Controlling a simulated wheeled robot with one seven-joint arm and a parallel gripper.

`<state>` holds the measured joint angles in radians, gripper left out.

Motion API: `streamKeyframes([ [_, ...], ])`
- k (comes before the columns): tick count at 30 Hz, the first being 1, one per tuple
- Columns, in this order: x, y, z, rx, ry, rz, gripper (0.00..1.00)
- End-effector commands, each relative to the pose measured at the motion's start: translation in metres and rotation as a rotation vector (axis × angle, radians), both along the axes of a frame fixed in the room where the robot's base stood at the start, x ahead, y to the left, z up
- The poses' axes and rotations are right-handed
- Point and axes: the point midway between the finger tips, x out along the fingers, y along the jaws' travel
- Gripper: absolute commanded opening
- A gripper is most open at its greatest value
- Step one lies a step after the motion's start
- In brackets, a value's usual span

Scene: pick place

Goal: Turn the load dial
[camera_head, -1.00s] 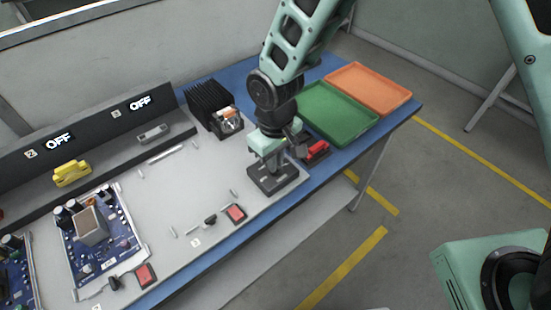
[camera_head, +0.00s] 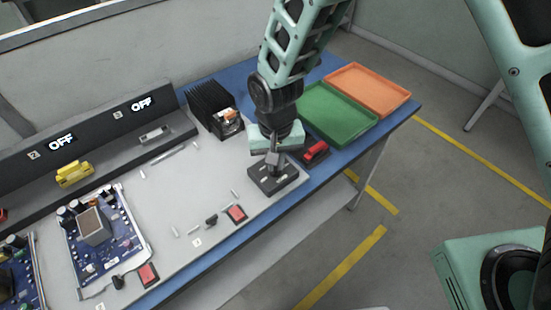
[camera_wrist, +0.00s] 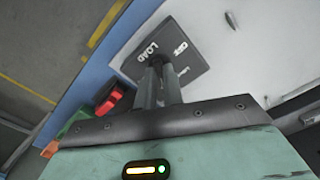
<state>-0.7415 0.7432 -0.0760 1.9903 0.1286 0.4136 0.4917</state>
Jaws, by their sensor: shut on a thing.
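The load dial sits on a small dark panel (camera_head: 285,182) at the right end of the grey board. In the wrist view the panel (camera_wrist: 192,66) shows the words LOAD and OFF. My gripper (camera_head: 274,170) points down over the panel. In the wrist view my gripper's two fingers (camera_wrist: 158,76) are close together on the dark dial (camera_wrist: 156,60), which they mostly hide. The dial's exact pointing is hard to tell.
A red switch (camera_head: 316,148) on a dark base stands just right of the panel. A black finned block (camera_head: 208,105) is behind, and green (camera_head: 338,114) and orange (camera_head: 368,88) trays lie at the back right. A circuit board (camera_head: 105,235) is at left.

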Motion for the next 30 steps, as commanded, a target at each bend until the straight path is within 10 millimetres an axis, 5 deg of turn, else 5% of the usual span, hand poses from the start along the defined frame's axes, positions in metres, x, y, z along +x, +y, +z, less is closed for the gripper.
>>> streamKeyframes([
  [12, 0.002, 0.001, 0.002, 0.003, -0.005, -0.006, 0.00],
  [13, 0.002, 0.001, 0.002, 0.003, -0.005, -0.006, 0.17],
  [15, 0.002, 0.001, 0.001, 0.003, -0.005, -0.006, 0.31],
  [25, 0.001, 0.000, 0.004, 0.002, -0.003, -0.005, 0.31],
  [30, 0.001, 0.001, 0.025, 0.003, -0.005, -0.006, 0.31],
])
